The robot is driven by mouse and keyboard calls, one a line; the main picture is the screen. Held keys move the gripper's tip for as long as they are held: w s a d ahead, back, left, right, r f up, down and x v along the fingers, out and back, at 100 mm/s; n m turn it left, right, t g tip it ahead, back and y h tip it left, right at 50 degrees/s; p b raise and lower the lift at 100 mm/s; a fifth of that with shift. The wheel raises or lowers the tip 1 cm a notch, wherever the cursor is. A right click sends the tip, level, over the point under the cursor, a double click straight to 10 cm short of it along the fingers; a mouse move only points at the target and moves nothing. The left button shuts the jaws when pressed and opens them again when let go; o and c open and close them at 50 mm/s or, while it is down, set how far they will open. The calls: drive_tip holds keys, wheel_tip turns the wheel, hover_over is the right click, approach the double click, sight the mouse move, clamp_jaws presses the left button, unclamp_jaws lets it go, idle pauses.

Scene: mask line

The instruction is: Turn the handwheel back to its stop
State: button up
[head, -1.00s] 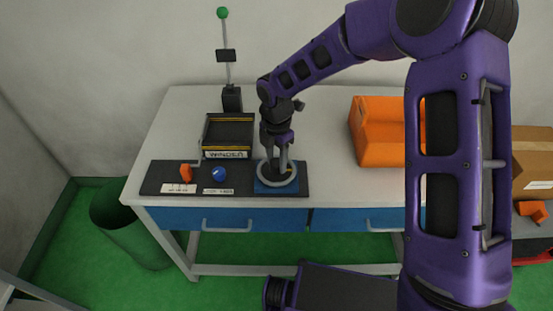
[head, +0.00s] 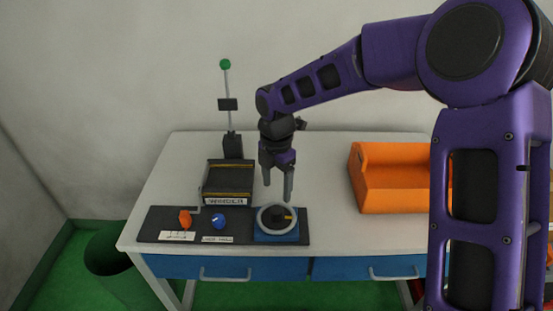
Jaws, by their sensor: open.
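The handwheel (head: 260,227) is a grey ring with a dark hub and a yellow mark on the right side of the hub. It sits on a blue base plate (head: 262,239) at the right end of a dark panel (head: 150,231) on the workbench. My gripper (head: 277,192) is open and empty, its two fingers pointing down. It is above the handwheel and apart from it. The hub and most of the rim show clearly.
An orange bin (head: 390,196) is at right. The bench between is clear.

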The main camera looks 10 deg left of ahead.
wheel_tip(320, 180, up, 9)
drive_tip(key=shift+f, duration=0.1)
idle(0.5)
